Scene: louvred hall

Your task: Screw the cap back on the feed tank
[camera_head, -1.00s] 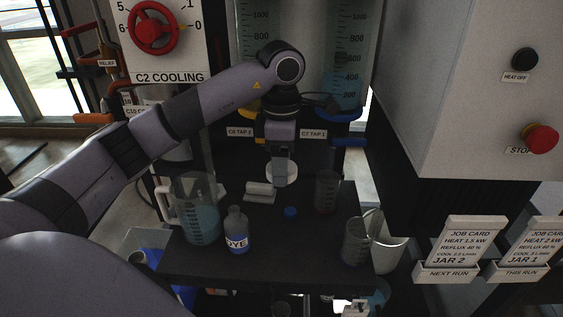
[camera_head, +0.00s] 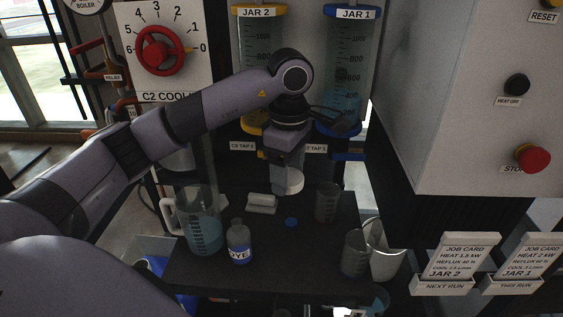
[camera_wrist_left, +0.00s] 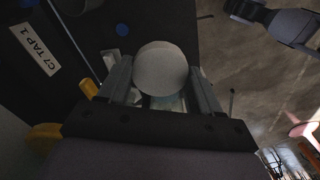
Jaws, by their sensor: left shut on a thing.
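My right gripper does not show.
Jar 1 (camera_head: 347,60) and Jar 2 (camera_head: 258,50) stand behind. A grey cabinet (camera_head: 450,110) bounds the right.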

